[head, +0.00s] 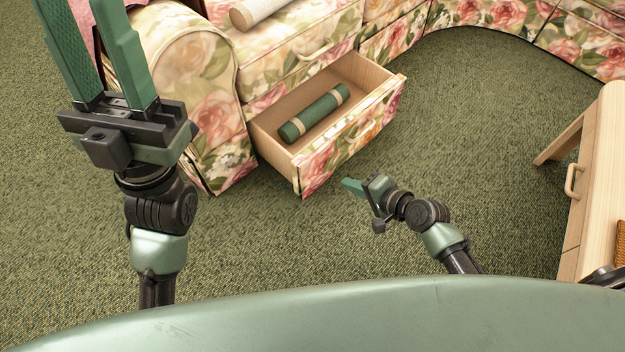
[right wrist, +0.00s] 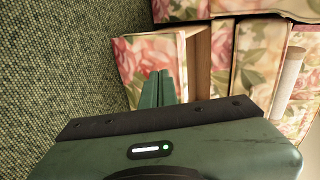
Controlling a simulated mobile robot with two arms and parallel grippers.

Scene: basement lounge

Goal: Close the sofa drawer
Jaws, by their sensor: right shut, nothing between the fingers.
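The sofa drawer (head: 350,140) stands pulled out of the floral sofa, low over the carpet. Its front is floral and its inside is pale wood. A green roll with tan bands (head: 314,112) lies in it. My right gripper (head: 350,186) is shut and empty, just in front of the drawer front and apart from it in the head view. In the right wrist view its fingers (right wrist: 160,88) point at the floral drawer front (right wrist: 148,55); contact cannot be told there. My left gripper (head: 90,15) is open and empty, raised at the upper left, its tips near the frame's top edge.
The floral sofa (head: 185,60) fills the top, with a rounded arm left of the drawer. A cream roll (head: 262,10) lies on its seat. A wooden table (head: 595,170) with a handle stands at the right. Green carpet (head: 470,130) is clear between the drawer and the table.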

